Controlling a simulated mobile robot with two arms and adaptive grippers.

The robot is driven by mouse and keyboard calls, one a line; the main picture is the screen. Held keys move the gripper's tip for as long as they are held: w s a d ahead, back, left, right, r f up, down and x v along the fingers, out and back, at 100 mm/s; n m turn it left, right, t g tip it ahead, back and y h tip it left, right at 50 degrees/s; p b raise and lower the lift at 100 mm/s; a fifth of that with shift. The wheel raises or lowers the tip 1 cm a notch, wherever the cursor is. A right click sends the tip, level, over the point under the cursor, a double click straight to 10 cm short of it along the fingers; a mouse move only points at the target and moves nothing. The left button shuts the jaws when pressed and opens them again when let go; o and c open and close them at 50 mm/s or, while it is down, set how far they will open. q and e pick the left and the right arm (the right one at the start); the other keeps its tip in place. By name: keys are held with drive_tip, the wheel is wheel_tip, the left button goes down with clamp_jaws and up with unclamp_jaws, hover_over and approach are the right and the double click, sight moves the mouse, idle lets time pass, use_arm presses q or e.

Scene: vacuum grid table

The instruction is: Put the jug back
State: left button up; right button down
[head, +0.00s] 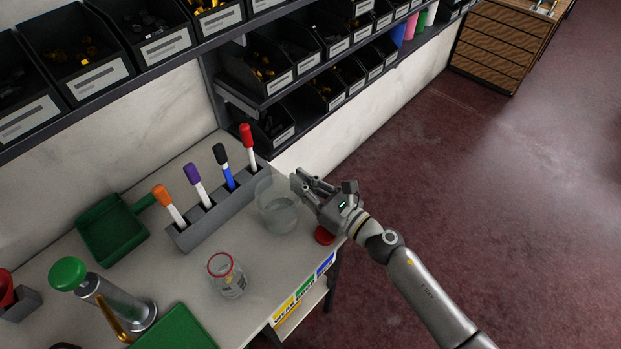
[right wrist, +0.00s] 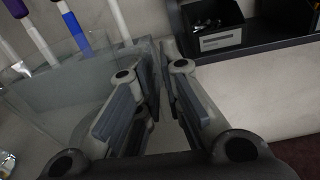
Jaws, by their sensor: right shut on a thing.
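The clear glass jug (head: 279,214), with liquid low inside it, is at the right end of the white table. Its see-through wall fills the left of the right wrist view (right wrist: 75,95). My right gripper (head: 303,184) comes in from the right and is shut on the jug at its upper right side. In the right wrist view its fingers (right wrist: 164,75) are close together at the jug's right edge; the exact part they grip is hard to make out. I cannot tell whether the jug's base touches the table. My left gripper is out of view.
A grey holder (head: 212,216) with several markers stands behind left of the jug. A red-rimmed flask (head: 228,279) is in front left, and a red round piece (head: 324,236) lies near the table's right edge. A green dustpan (head: 113,237) and a green-topped bottle (head: 110,297) are farther left. Bin shelves (head: 262,88) line the wall.

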drive_tip(key=shift+s, duration=0.1)
drive_tip(key=shift+s+a+r, duration=0.2)
drive_tip(key=shift+a, duration=0.05)
drive_tip(key=c, duration=1.9)
unclamp_jaws()
drive_tip(key=shift+f, duration=0.25)
drive_tip(key=o, duration=0.3)
drive_tip(key=shift+r, duration=0.25)
drive_tip(key=b+v, duration=0.2)
drive_tip(key=v, duration=0.8)
drive_tip(key=shift+s+d+f+b, duration=0.15)
drive_tip(key=shift+s+d+b, duration=0.05)
drive_tip(key=shift+s+b, duration=0.1)
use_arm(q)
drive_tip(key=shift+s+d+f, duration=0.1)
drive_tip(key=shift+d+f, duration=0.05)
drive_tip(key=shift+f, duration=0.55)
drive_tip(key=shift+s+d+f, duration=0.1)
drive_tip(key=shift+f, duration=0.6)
use_arm(e)
drive_tip(key=shift+s+d, duration=0.45)
drive_tip(key=shift+d, duration=0.05)
